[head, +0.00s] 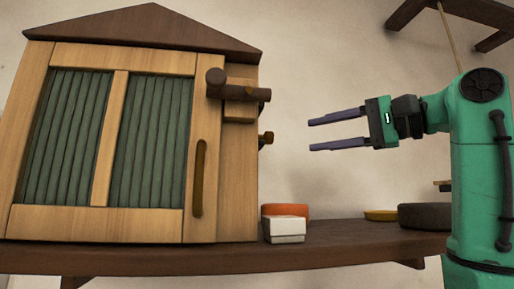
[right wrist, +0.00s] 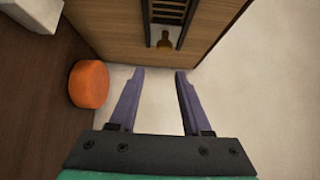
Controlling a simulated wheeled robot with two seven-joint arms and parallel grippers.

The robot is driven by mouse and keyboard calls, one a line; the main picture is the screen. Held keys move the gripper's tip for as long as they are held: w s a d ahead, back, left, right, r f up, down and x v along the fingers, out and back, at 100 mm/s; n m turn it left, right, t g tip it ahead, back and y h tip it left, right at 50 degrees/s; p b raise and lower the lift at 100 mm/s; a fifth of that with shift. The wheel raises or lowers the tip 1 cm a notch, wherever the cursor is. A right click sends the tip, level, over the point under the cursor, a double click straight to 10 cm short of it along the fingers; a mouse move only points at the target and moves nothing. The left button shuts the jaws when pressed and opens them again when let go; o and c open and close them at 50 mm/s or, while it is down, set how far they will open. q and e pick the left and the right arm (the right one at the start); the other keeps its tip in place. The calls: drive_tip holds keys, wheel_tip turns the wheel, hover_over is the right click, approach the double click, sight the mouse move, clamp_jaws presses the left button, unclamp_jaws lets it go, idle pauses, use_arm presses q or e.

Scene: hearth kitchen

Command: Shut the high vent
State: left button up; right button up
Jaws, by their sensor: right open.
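A wooden cabinet (head: 120,222) with a peaked dark roof and green slatted front panels stands on a shelf. In the right wrist view its side wall (right wrist: 120,35) carries a dark slatted fitting between two rails (right wrist: 172,10), which looks like the vent. A brown knob (right wrist: 165,41) sits at its near end; a small dark knob (head: 266,138) also juts from the cabinet's right side in the head view. How far the vent is open I cannot tell. My right gripper (head: 310,135) is open and empty, pointing at that side, apart from the knob. My left gripper is out of view.
A thick wooden latch bar (head: 240,88) and a long handle (head: 199,178) are on the cabinet front. On the shelf (head: 345,234) are an orange round thing (head: 290,210), a white box (head: 285,230), a yellow dish (head: 380,215) and a dark bowl (head: 425,216).

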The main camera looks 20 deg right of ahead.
sight(271, 135)
drive_tip(key=p+x, duration=0.1)
drive_tip(key=x, duration=0.3)
drive_tip(key=p+x, duration=0.2)
drive_tip(key=x, duration=0.2)
drive_tip(key=a+p+x, duration=0.1)
drive_tip(key=x, duration=0.3)
drive_tip(key=shift+s+r, duration=0.2)
drive_tip(key=shift+r, duration=0.15)
drive_tip(key=shift+s+r, duration=0.15)
drive_tip(key=shift+s, duration=0.55)
drive_tip(key=c, duration=0.3)
clamp_jaws()
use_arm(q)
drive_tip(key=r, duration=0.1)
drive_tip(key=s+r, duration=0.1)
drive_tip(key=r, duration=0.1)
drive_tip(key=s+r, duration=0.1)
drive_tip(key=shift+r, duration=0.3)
use_arm(e)
drive_tip(key=shift+d, duration=0.1)
drive_tip(key=shift+r, duration=0.2)
